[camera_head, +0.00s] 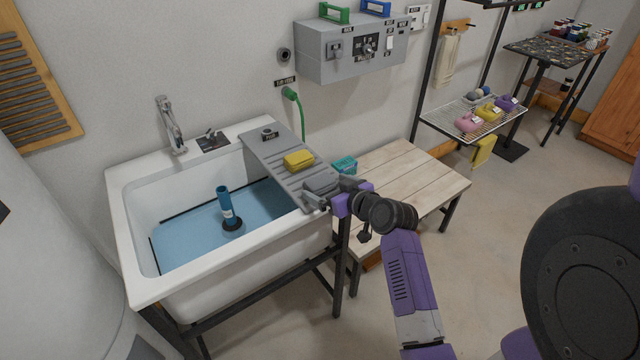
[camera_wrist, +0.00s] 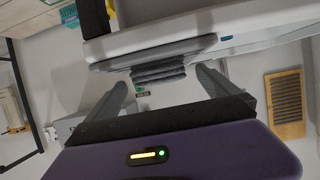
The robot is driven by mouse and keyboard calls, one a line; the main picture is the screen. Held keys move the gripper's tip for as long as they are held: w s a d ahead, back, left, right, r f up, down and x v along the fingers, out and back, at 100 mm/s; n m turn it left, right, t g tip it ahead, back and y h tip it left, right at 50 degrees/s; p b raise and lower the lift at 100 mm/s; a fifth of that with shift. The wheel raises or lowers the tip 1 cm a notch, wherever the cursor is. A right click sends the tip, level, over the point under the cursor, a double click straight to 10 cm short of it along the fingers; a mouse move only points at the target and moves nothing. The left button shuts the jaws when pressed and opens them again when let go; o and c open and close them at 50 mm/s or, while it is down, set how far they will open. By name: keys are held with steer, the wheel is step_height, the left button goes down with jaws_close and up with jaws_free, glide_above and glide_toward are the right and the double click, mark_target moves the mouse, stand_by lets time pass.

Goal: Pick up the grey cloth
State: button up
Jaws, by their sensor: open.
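The grey cloth (camera_head: 319,184) is a dark folded bundle at the front end of the grey ribbed drainboard (camera_head: 272,156), which lies across the right side of the sink. In the wrist view the cloth (camera_wrist: 158,74) shows its stacked folds between the two fingers. My gripper (camera_head: 322,193) is at the sink's right rim, right at the cloth, and partly covers it in the head view. In the wrist view my gripper (camera_wrist: 162,80) is open, with a finger on either side of the cloth. I cannot tell whether the fingers touch it.
A yellow sponge (camera_head: 298,160) lies farther back on the drainboard. A wooden bench (camera_head: 410,178) with a teal box (camera_head: 345,165) stands to the right. A grey control box (camera_head: 352,50) hangs above.

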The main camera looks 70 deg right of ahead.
mark_target(325, 184)
steer(key=shift+r+x, duration=0.2)
steer(key=shift+x, duration=1.6)
steer(key=shift+d, duration=0.1)
steer(key=c, duration=1.4)
steer(key=shift+c, duration=0.2)
steer(key=shift+r, duration=0.1)
